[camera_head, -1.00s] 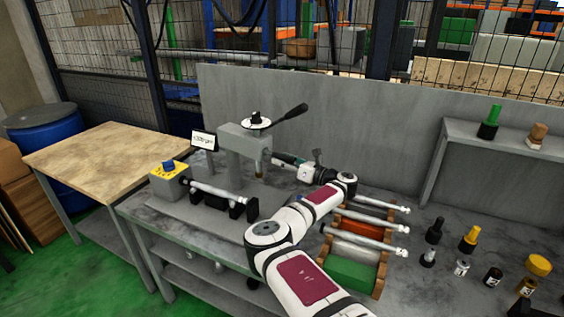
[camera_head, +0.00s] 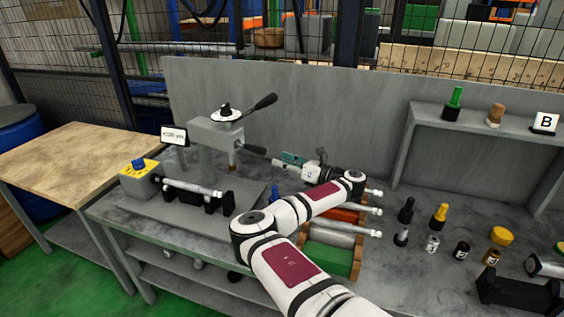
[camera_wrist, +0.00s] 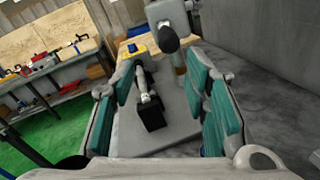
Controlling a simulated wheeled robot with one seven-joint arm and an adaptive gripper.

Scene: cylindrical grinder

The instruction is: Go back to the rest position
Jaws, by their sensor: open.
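My gripper (camera_head: 280,157) is in the air over the bench, just right of the grey grinder column (camera_head: 207,160) in the head view. In the wrist view my gripper (camera_wrist: 172,100) shows two teal-padded fingers wide apart, with nothing held between them. Beyond them, apart from the pads, is the grinder with a metal shaft (camera_wrist: 144,86) on black supports. The shaft also lies across its black supports in the head view (camera_head: 190,187). My arm partly hides the part rack (camera_head: 330,258), where several metal shafts lie.
Several small bottles and tools, including a yellow-topped one (camera_head: 440,215), stand on the right of the bench. A grey shelf (camera_head: 480,135) stands behind them. A grey panel (camera_head: 330,110) closes off the back. A wooden table (camera_head: 75,150) at the left is bare.

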